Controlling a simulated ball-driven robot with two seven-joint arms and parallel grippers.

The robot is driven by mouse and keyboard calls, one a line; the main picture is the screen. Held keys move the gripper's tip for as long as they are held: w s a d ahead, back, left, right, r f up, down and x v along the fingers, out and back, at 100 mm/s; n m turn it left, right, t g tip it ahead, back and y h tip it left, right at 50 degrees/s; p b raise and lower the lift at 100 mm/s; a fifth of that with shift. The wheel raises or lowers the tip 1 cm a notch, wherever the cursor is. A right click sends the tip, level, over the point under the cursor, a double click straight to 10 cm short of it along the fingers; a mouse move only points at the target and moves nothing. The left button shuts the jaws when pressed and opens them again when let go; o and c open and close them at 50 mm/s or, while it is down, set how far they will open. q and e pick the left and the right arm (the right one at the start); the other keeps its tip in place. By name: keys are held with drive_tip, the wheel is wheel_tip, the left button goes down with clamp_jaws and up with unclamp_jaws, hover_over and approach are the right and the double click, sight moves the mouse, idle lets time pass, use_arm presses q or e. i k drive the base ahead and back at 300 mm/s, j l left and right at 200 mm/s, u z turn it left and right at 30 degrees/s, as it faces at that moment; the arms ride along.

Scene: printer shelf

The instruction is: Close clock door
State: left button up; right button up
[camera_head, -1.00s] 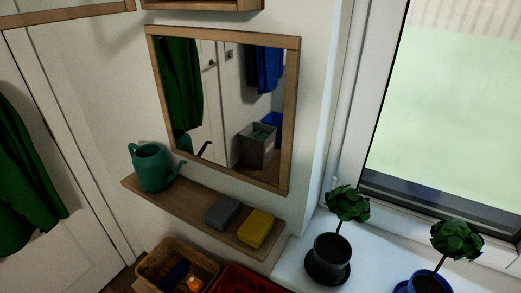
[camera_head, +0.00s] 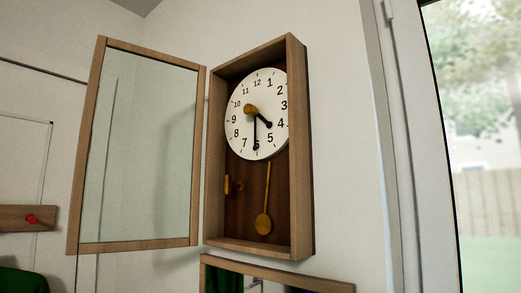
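The wall clock (camera_head: 296,220) is a wooden case with a white dial (camera_head: 256,118), a brass pendulum (camera_head: 263,223) and a small brass piece on the inner left side. Its glass door (camera_head: 140,150), with a wooden frame, stands wide open to the left of the case, hinged on the case's left edge. The inside of the case is fully exposed. Neither of my grippers shows in the view, so I cannot see where they are relative to the door.
A wood-framed mirror (camera_head: 277,275) hangs just below the clock. A window (camera_head: 480,150) is at the right. At the left is a wooden coat rail (camera_head: 15,217) with a red knob and green cloth (camera_head: 22,281) below it. The wall right of the clock is bare.

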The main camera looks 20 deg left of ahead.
sight(73, 246)
drive_tip(key=j+u, duration=0.15)
drive_tip(key=j, duration=0.2)
drive_tip(key=i+j+u, duration=0.15)
drive_tip(key=j, duration=0.2)
drive_tip(key=i+j+u, duration=0.15)
drive_tip(key=j, duration=0.15)
drive_tip(key=i+j+u, duration=0.15)
drive_tip(key=j, duration=0.2)
